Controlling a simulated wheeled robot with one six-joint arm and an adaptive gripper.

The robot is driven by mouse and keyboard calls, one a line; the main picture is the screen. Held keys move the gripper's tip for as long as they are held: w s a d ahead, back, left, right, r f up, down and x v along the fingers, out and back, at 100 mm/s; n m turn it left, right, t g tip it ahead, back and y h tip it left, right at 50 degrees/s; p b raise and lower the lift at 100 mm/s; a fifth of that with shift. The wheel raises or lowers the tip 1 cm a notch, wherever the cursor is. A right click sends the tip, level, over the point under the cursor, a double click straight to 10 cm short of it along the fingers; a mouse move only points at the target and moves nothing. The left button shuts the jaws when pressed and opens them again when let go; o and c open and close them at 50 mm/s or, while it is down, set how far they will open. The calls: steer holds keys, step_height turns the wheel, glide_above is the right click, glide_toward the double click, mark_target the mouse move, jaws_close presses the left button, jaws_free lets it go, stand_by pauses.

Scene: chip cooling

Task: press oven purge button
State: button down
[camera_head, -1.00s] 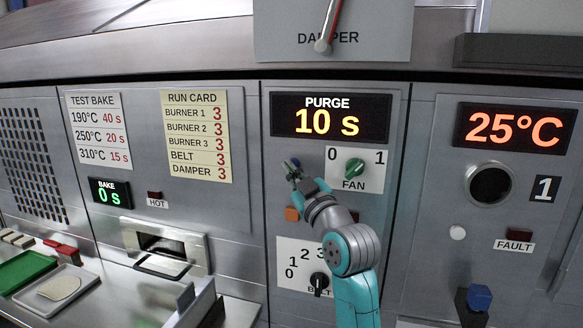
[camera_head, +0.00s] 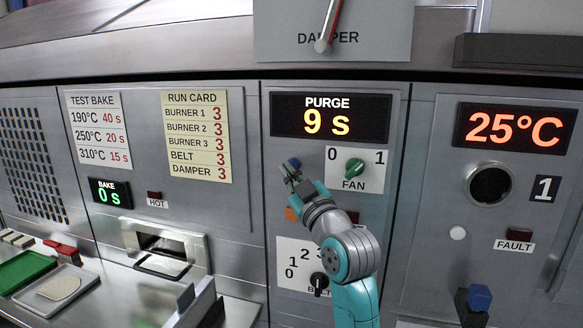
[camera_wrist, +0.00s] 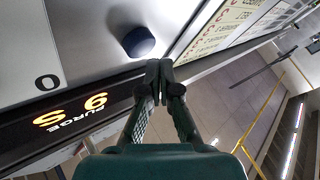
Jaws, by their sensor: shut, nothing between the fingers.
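The blue round button (camera_head: 293,163) sits on the steel panel below the purge display (camera_head: 331,116), left of the fan switch. The display reads "PURGE 9 s". In the wrist view the button (camera_wrist: 138,41) is a dark blue knob standing out from the panel. My gripper (camera_head: 289,174) is shut and empty, close to the button and just below it in the head view. In the wrist view its fingertips (camera_wrist: 158,72) are together beside the button, with a small gap in the picture. The button is partly covered by my gripper in the head view.
The belt knob (camera_head: 319,281) is below, close to my arm. The oven display (camera_head: 515,127) reads 25°C.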

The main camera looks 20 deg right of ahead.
stand_by(0.3)
steer(key=shift+s+a, duration=0.75)
steer(key=shift+s, duration=0.3)
steer(key=shift+s+a, duration=0.75)
steer(key=shift+s, duration=0.25)
steer(key=s+f+m+g+h, duration=0.1)
steer(key=s+f, duration=0.4)
steer(key=f, duration=0.6)
steer(key=s+f+m+g, duration=0.1)
steer(key=s+f+m, duration=0.1)
steer(key=s+f, duration=0.65)
steer(key=s+f+m+g+h, duration=0.1)
steer(key=s+f, duration=0.2)
steer(key=f, duration=1.1)
steer(key=s+d+f+m+g, duration=0.1)
steer(key=s+f, duration=0.3)
steer(key=s, duration=0.5)
steer(key=s+f+m+g, duration=0.1)
steer(key=s+f, duration=0.4)
steer(key=s, duration=0.3)
steer(key=s+m+g, duration=0.1)
steer(key=s, duration=1.7)
steer(key=shift+r+h, duration=0.15)
steer(key=shift+h, duration=0.15)
